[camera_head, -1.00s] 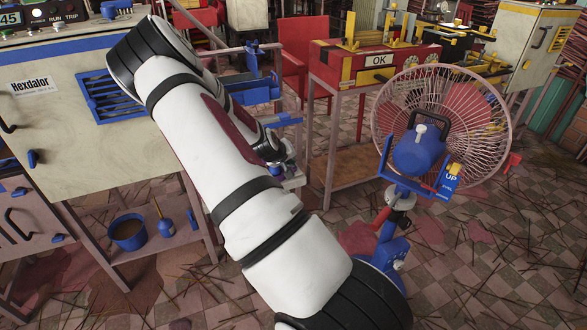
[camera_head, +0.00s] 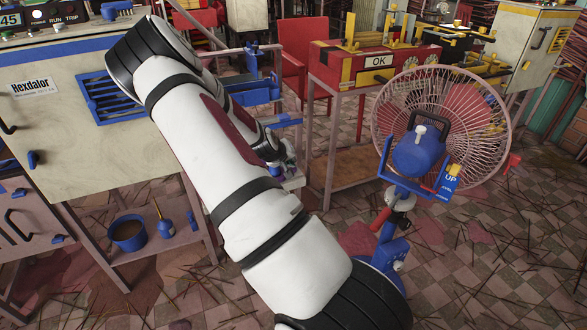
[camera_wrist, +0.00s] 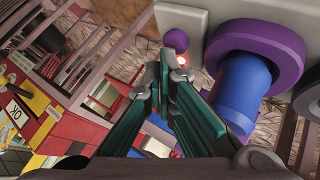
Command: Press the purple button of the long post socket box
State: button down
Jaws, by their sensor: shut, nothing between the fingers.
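In the wrist view, the socket box (camera_wrist: 205,18) is a pale grey panel at the top. A large purple ring (camera_wrist: 252,60) with a blue cylinder (camera_wrist: 238,90) inside stands to the right. My gripper (camera_wrist: 170,62), with dark teal fingers, is shut and empty. Its tips appear just below the button and overlap its lower edge; I cannot tell whether they touch it. In the head view, my arm hides the gripper and the button.
In the head view, a cream machine (camera_head: 80,125) with a blue grille stands left. A pink-caged fan (camera_head: 440,125) on a blue stand is at right. A red and yellow machine (camera_head: 335,60) with an OK sign stands behind. Sticks litter the checkered floor.

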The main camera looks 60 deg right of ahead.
jog(key=shift+r, duration=0.15)
jog(key=shift+r+p, duration=2)
jog(key=shift+r, duration=0.95)
jog(key=s+a+r+n+y, duration=0.1)
jog(key=a+r+y, duration=0.3)
jog(key=a, duration=0.6)
jog(key=s+a+r+t+y, duration=0.1)
jog(key=a+r+y, duration=0.1)
jog(key=a+r, duration=0.6)
jog(key=s+a+r+n+y, duration=0.15)
jog(key=a+r, duration=0.25)
jog(key=a, duration=0.9)
jog(key=s+a+r+n+y, duration=0.2)
jog(key=s+a+r+y, duration=0.1)
jog(key=s+a+r, duration=0.55)
jog(key=s+a+n+g+h, duration=0.1)
jog(key=s+a, duration=0.2)
jog(key=s, duration=0.5)
jog(key=s+a+n+g+h, duration=0.1)
jog(key=s+a, duration=0.2)
jog(key=s, duration=0.6)
notch_tip(320, 180, up, 23)
jog(key=t+p, duration=0.3)
jog(key=p, duration=1.8)
jog(key=shift+t, duration=0.3)
